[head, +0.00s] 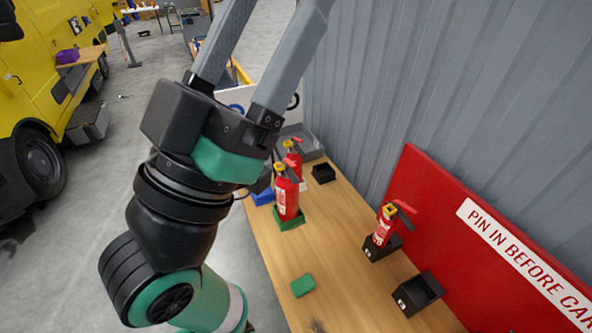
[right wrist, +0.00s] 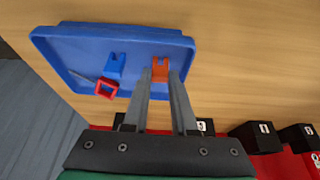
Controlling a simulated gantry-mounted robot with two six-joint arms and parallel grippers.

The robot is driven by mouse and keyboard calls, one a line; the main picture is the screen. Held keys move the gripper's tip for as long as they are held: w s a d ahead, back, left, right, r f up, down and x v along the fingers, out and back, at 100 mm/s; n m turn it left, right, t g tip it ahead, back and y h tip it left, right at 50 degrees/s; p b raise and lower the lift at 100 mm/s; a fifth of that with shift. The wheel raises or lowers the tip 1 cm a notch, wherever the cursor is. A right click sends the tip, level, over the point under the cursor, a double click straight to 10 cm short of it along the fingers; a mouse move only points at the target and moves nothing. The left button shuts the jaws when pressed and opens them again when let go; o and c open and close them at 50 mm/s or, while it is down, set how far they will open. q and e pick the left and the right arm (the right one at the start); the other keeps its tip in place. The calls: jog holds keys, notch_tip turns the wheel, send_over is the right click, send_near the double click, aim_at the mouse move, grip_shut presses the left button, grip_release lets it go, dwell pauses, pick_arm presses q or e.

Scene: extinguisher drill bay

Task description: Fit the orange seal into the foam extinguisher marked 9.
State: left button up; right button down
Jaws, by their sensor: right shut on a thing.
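The orange seal (right wrist: 160,69) is between the fingertips of my right gripper (right wrist: 160,82), over a blue tray (right wrist: 90,38) in the right wrist view. The gripper is shut on it. In the head view, my left gripper (head: 262,45) is a large shape with its fingers pointing up, apart, their tips out of frame. Red extinguishers stand on the table: one on a green base (head: 287,198), one behind it (head: 294,158), one on a black base (head: 382,228). I cannot read which is marked 9.
The tray also holds a blue seal (right wrist: 115,66) and a red square piece (right wrist: 106,89). Black blocks (right wrist: 256,136) stand near it. A black holder (head: 417,293) and green pad (head: 302,286) lie on the wooden table (head: 335,280). A red sign board (head: 440,220) leans along the wall.

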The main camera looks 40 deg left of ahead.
jog(key=shift+r+p, duration=1.45)
jog(key=shift+r, duration=0.05)
